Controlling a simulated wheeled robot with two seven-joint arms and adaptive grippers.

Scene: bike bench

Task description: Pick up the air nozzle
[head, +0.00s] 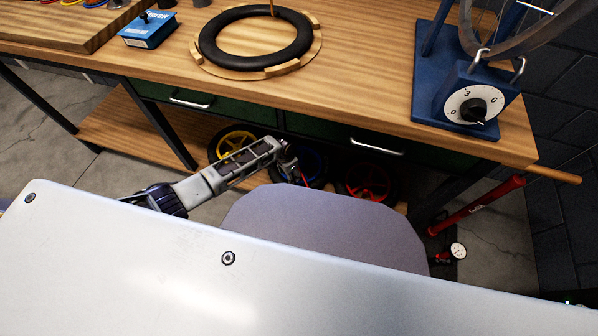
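I cannot make out an air nozzle for certain in the head view. My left gripper (291,167) is at the end of the arm coming in from the left. It is in front of the bench, below the drawer fronts and over the view of the lower shelf. Its fingers are small and dark against the wheels behind, so I cannot tell whether they are open or hold anything. My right gripper is not in view.
The wooden workbench (360,70) bears a black tyre (222,58) on a round wooden holder, a blue box (148,29) and a blue stand with a dial (473,105). Coloured wheels (235,143) are below. A red pump (478,206) leans at the right. The bench's middle is clear.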

